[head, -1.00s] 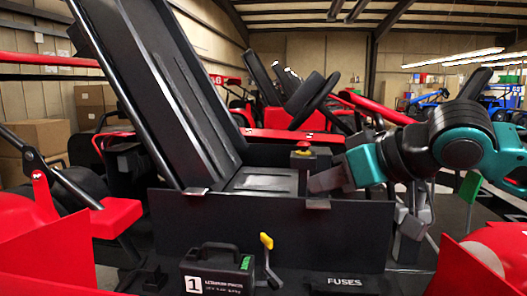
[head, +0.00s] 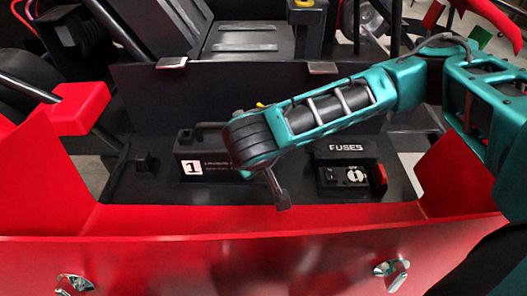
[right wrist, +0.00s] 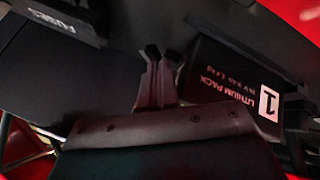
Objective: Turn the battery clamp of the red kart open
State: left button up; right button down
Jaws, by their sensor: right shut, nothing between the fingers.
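The battery pack (head: 203,163), black with a white "1" label, sits in the bay of the red kart (head: 250,225). It also shows upside down in the right wrist view (right wrist: 235,85). Only a yellow bit of the clamp lever (head: 262,104) peeks out behind my right arm in the head view; the rest is hidden, so its angle cannot be told. My right gripper (head: 283,203) points down just right of the battery, shut and empty. Its fingers (right wrist: 160,58) lie between battery and fuse box in the right wrist view. My left gripper is not in view.
The fuse box (head: 345,165) stands right of the gripper, with a red part at its right side. A dark upright panel (head: 160,90) closes the bay behind. The red front panel, with two metal latches (head: 75,284) (head: 393,268), borders it in front.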

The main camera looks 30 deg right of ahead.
jog(key=shift+x, duration=2.45)
jog(key=shift+d, duration=0.1)
